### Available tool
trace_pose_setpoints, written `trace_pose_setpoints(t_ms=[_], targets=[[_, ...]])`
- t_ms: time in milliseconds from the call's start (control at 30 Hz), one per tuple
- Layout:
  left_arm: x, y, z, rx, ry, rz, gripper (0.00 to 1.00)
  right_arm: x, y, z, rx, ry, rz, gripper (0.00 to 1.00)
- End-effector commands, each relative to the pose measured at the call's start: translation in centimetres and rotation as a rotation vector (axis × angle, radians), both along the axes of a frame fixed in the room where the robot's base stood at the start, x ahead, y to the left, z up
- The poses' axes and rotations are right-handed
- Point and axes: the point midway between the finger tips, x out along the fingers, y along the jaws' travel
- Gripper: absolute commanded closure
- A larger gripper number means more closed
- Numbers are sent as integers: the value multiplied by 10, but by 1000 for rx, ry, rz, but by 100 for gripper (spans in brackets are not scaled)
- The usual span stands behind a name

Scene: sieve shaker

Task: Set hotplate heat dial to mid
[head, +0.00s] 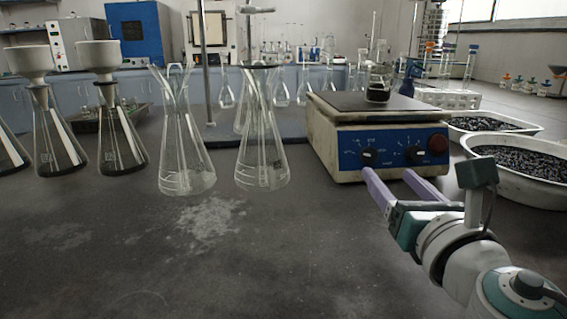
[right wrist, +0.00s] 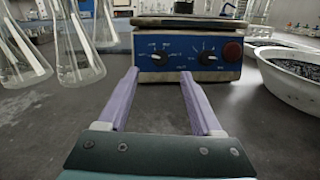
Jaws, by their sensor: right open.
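The hotplate (head: 360,120) stands on the bench right of centre, with a blue front panel carrying two black dials. The left dial (head: 369,156) and the right dial (head: 416,153) both show; the markings are too small to read, so I cannot tell which is the heat dial. In the right wrist view the left dial (right wrist: 157,59) and right dial (right wrist: 207,57) face me. My right gripper (head: 388,172) is open and empty, its purple fingers pointing at the panel just in front of it. In the right wrist view its fingertips (right wrist: 160,72) lie below the dials. My left gripper is not in view.
A small flask with dark liquid (head: 377,88) stands on the hotplate. A red knob (head: 438,143) is at the panel's right end. Glass flasks (head: 263,150) stand to the left. White basins of dark granules (head: 520,165) lie to the right. The front bench is clear.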

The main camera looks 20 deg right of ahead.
Motion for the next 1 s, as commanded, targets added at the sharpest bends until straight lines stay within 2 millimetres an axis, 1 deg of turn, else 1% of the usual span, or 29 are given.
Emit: trace_pose_setpoints(t_ms=[33, 200, 300, 400, 567, 800, 1000], targets=[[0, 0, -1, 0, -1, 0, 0, 10, -3, 1, 1, -4, -2, 34], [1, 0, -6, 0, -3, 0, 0, 40, -13, 0, 3, -4, -2, 34], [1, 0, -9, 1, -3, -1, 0, 54, -17, -1, 3, -3, -2, 34], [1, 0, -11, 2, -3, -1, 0, 63, -21, -1, 4, -1, -3, 34], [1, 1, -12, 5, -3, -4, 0, 70, -23, 0, 5, 0, -2, 34], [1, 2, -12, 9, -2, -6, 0, 70, -23, 0, 5, 0, -2, 34], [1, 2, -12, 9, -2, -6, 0, 70, -23, 0, 5, 0, -2, 56]])
